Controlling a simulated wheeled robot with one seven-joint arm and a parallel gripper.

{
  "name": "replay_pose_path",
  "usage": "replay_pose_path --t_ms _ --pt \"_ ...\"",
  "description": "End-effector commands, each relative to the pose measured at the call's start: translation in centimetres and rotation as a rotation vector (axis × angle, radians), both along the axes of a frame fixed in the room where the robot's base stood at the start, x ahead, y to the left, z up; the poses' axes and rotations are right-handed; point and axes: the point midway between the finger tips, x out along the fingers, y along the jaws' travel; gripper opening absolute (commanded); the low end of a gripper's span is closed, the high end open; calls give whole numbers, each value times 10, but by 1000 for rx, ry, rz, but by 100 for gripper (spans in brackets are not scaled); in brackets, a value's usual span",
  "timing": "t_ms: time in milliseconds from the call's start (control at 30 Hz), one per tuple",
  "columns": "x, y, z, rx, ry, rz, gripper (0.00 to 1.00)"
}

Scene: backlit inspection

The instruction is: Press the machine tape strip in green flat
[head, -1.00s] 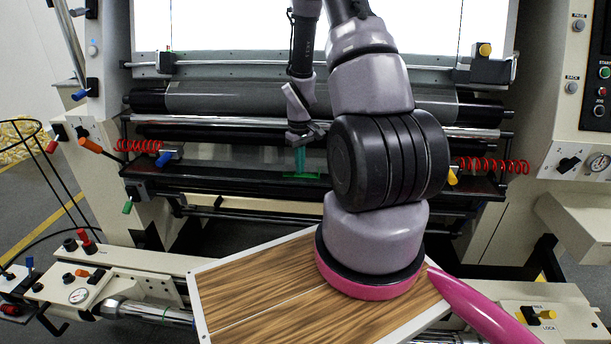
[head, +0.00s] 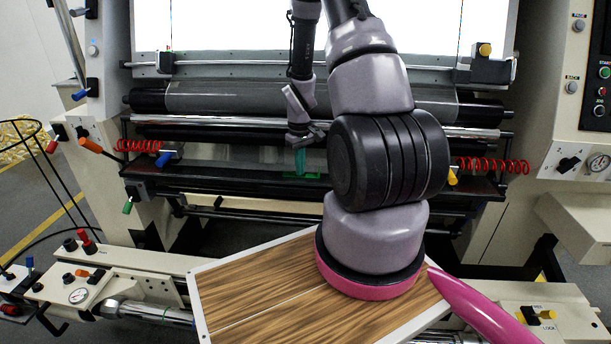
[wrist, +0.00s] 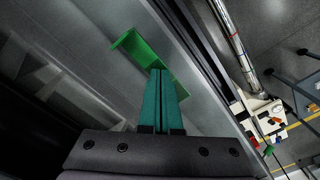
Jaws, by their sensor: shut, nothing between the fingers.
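The green tape strip (head: 313,177) lies on the dark horizontal bar across the front of the machine. In the wrist view the strip (wrist: 138,46) runs from upper left down behind my fingers. Its far end shows a brighter face and a darker edge and seems to stand up from the surface. My gripper (head: 300,174) is shut and empty, its teal fingers pointing down at the strip. In the wrist view the fingertips (wrist: 159,71) overlap the strip's middle and hide part of it. I cannot tell whether they touch it.
Rollers (head: 220,98) and a bright backlit panel (head: 235,25) stand behind the bar. Red coiled hoses (head: 138,146) and coloured knobs sit at both sides. A control panel (head: 592,75) is at the right. A wood-topped board (head: 262,290) lies in front.

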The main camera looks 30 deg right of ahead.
Motion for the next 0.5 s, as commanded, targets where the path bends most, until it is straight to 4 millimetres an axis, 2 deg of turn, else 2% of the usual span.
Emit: replay_pose_path --t_ms 267,500 --pt "0 0 3 -1 -1 0 0" --pt "1 0 20 0 -3 0 0"
